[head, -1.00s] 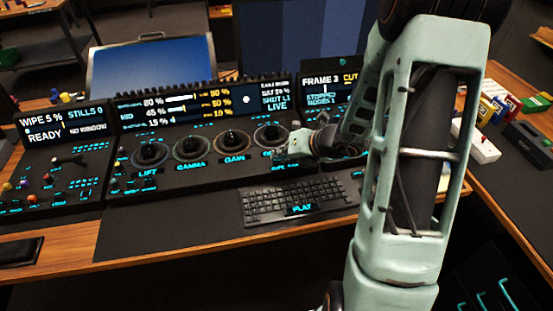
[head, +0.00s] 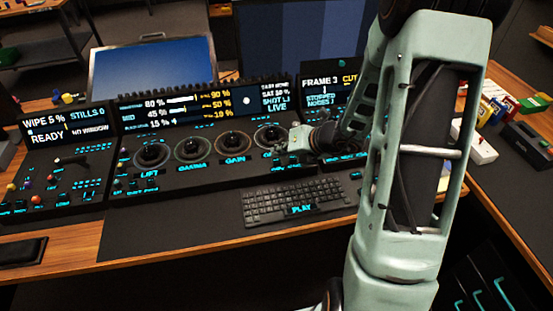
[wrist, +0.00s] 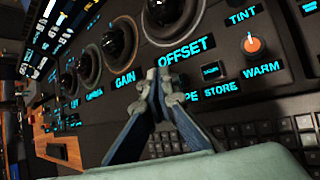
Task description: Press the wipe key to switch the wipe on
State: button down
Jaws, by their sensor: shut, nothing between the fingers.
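My gripper (wrist: 160,82) is shut and empty, its fingers pointing down at the black panel just below the OFFSET label. In the head view my gripper (head: 298,140) is beside the rightmost trackball. A label (wrist: 188,82) ending in "PE" shows just right of the fingertips, its start hidden behind them. It may be the wipe label; the key itself is hidden, and I cannot tell whether the tips touch it. A small key marked STORE (wrist: 210,71) sits just to the right. The left screen (head: 65,125) reads "WIPE 5 %" and "READY".
Several trackballs, including the GAIN one (head: 235,143), line the panel left of my gripper. An orange-topped knob (wrist: 253,45) stands by the WARM label. A keyboard (head: 290,200) lies in front. The bare desk mat (head: 170,225) is clear.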

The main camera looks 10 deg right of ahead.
aim_at(279, 161)
jog(key=shift+r+p, duration=2.2)
jog(key=shift+r, duration=0.35)
jog(key=shift+f, duration=0.1)
